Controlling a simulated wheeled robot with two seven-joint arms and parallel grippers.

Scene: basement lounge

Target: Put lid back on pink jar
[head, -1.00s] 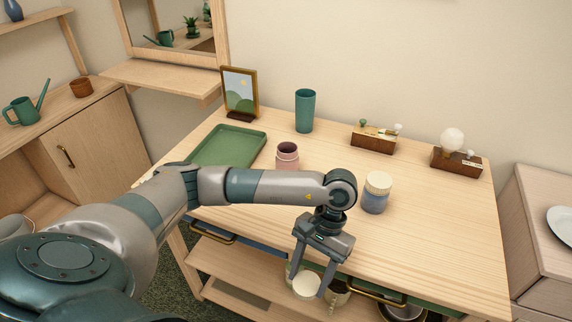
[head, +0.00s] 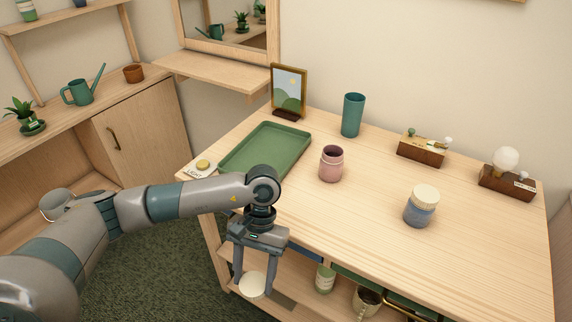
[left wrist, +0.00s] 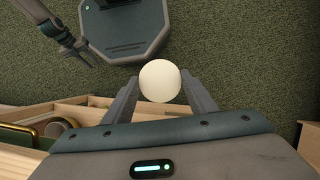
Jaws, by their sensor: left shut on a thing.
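The pink jar (head: 331,166) stands upright and open on the table, its dark mouth showing. My left gripper (head: 254,277) is shut on a round cream lid (head: 252,287), in front of the table's front edge and left of the jar. The left wrist view also shows the lid (left wrist: 160,81) between the fingertips of my left gripper (left wrist: 157,88), with carpet below. A part that looks like my right gripper (left wrist: 80,50) shows small at the upper left there; its jaw state is unclear.
A blue jar with a cream lid (head: 421,206) stands right of the pink jar. A green tray (head: 265,150), picture frame (head: 289,91) and teal cup (head: 353,115) are behind or left. Two wooden-based items (head: 422,150) (head: 507,180) stand at right. The table's front middle is clear.

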